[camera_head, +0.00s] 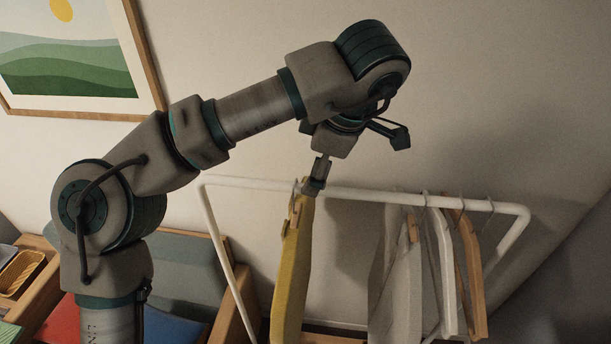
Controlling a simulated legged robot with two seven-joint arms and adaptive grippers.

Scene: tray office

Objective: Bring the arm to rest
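My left arm comes in from the left and arches over a white clothes rail (360,195). Its gripper (358,160) is at the rail's left half, with its fingers spread wide apart and nothing seen between them. One finger points right, above the rail; the other points down and overlaps the rail beside the top of a yellow garment (293,275). I cannot tell whether that finger touches the rail or the hanger. The yellow garment hangs from the rail. My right gripper is not in view.
Grey garments (392,275) and wooden hangers (470,270) hang on the rail's right half. A framed landscape picture (70,95) is on the wall at upper left. A wicker basket (20,272) stands at lower left. The space in front of the upper right wall looks clear.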

